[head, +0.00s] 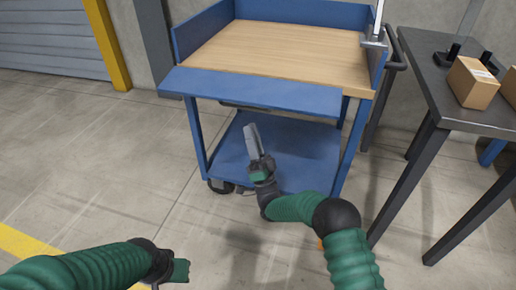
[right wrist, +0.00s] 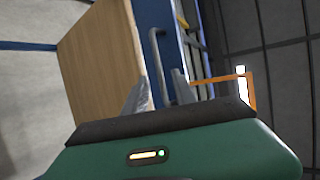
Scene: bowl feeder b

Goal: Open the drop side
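The blue cart has a wooden deck (head: 275,50) with blue walls at the left, back and right. Its drop side (head: 250,90) is a long blue panel along the front edge, tilted outward and down, leaving the deck's front open. My right gripper (head: 251,138) is below and in front of the panel, pointing up, apart from it. The right wrist view shows its two grey fingers (right wrist: 160,94) spread with nothing held; beyond them are the deck (right wrist: 95,60) and a grey bar handle (right wrist: 157,60) beside blue metal. My left gripper (head: 178,270) is low at the left; its fingers are unclear.
The cart's lower blue shelf (head: 235,150) lies behind my right gripper. A dark table (head: 430,75) with cardboard boxes (head: 473,83) stands close on the right. A dark push handle (head: 396,55) sticks out at the cart's right. Floor at the left is clear.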

